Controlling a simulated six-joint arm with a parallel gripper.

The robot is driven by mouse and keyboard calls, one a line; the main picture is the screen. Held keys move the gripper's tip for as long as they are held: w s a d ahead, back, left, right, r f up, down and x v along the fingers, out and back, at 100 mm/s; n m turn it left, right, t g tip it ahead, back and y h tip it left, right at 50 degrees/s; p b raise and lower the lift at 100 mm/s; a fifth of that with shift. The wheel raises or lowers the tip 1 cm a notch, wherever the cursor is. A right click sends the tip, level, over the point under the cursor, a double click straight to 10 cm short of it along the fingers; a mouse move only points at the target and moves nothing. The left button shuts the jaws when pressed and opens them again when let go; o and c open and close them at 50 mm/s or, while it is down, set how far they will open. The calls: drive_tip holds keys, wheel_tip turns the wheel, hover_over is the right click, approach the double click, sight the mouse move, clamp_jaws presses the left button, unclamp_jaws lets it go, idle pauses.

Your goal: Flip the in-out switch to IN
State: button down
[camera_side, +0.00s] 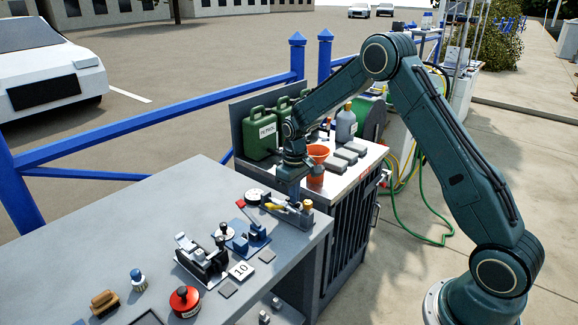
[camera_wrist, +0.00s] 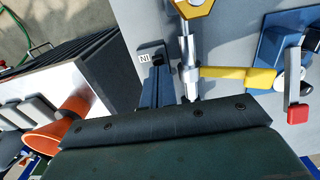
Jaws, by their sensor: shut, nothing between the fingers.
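A small white label reading IN, seen upside down, sits at the end of a slim blue-grey part (camera_wrist: 147,58) in the wrist view; a small black piece is beside it. To its right is a silver rod (camera_wrist: 187,45) with a gold six-sided end, and a yellow bar (camera_wrist: 240,77) meets the rod's lower end. In the side view this group, with its yellow handle (camera_side: 272,207), stands at the workbench's far right corner. My gripper (camera_side: 293,192) is shut and empty, pointing down over it. My dark gripper body fills the bottom of the wrist view. Contact cannot be told; the switch lever is unclear.
A blue fixture with a red-tipped lever (camera_wrist: 298,113) is close on the right in the wrist view. An orange funnel (camera_side: 317,155) and green cans (camera_side: 260,133) stand on the cart behind. Several fixtures crowd the grey workbench (camera_side: 110,235); its left part is clear.

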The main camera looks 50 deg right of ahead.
drive_tip(key=shift+r, duration=0.15)
wheel_tip(320, 180, up, 7)
idle(1.2)
drive_tip(key=s+a+r+t, duration=0.1)
drive_tip(key=s+a+r, duration=0.3)
drive_tip(key=s+r, duration=0.35)
drive_tip(key=s+a+r+t, duration=0.2)
drive_tip(key=s+a+r, duration=0.1)
drive_tip(key=s+r, duration=0.4)
drive_tip(key=s+a+r+t, duration=0.1)
drive_tip(key=s+a, duration=0.1)
drive_tip(key=s, duration=0.6)
drive_tip(key=s+a+r+t, duration=0.1)
drive_tip(key=s+a, duration=0.1)
drive_tip(key=s, duration=0.7)
drive_tip(key=shift+t, duration=0.3)
